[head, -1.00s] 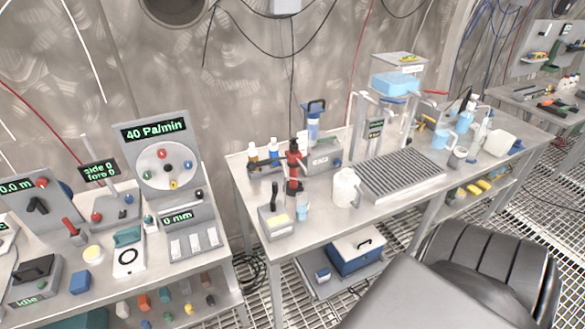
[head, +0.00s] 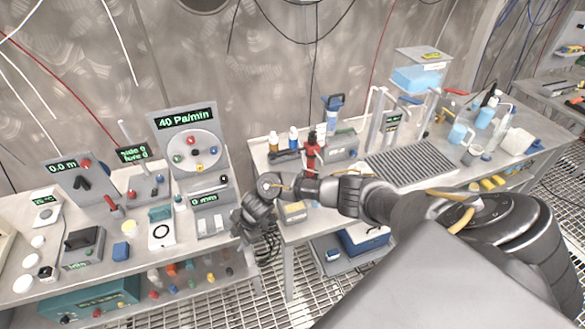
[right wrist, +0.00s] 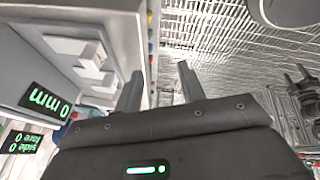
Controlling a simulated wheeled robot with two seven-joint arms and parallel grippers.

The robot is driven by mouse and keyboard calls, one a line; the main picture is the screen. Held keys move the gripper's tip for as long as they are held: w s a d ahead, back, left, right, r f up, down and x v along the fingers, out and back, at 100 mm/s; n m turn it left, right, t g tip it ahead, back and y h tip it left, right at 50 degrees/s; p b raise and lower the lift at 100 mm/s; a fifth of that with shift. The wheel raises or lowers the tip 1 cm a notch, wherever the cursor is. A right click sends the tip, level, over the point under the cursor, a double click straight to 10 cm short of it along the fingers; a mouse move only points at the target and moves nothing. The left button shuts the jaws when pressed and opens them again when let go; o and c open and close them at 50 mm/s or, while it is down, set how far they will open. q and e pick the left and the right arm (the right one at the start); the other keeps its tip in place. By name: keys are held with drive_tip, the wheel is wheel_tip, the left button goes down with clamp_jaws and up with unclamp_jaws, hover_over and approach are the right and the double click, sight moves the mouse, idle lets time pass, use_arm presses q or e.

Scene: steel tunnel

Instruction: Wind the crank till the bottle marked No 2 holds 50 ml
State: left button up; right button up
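Small bottles, one with an amber part (head: 273,143) and one with a blue cap (head: 293,137), stand at the back of the right-hand bench. I cannot read a No 2 mark or any fill level. I cannot tell which part is the crank; a red upright device (head: 311,152) stands just right of these bottles. My right gripper (head: 243,226) is over the gap between the benches, near the 0 mm panel. In the right wrist view its two fingers (right wrist: 158,82) are spread with nothing between them. My left gripper is out of view.
The left bench carries a round dial panel (head: 194,150) reading 40 Pa/min, a 0.0 m panel (head: 75,177) and a 0 mm panel (head: 210,203). A grey slatted tray (head: 412,165) lies on the right bench. My right arm hides that bench's front part.

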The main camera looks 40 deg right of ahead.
drive_tip(key=w+d+r+m+g+h+p, duration=0.1)
drive_tip(key=w+d+r+h, duration=0.1)
drive_tip(key=d+r, duration=1)
drive_tip(key=w+d+r+g+h, duration=0.2)
drive_tip(key=d+r, duration=0.7)
drive_tip(key=d, duration=0.6)
drive_tip(key=f+b, duration=0.1)
drive_tip(key=f, duration=0.2)
drive_tip(key=f+b, duration=0.1)
drive_tip(key=f, duration=0.3)
drive_tip(key=f+b, duration=0.2)
drive_tip(key=f, duration=0.2)
drive_tip(key=shift+a, duration=0.25)
drive_tip(key=shift+r, duration=0.1)
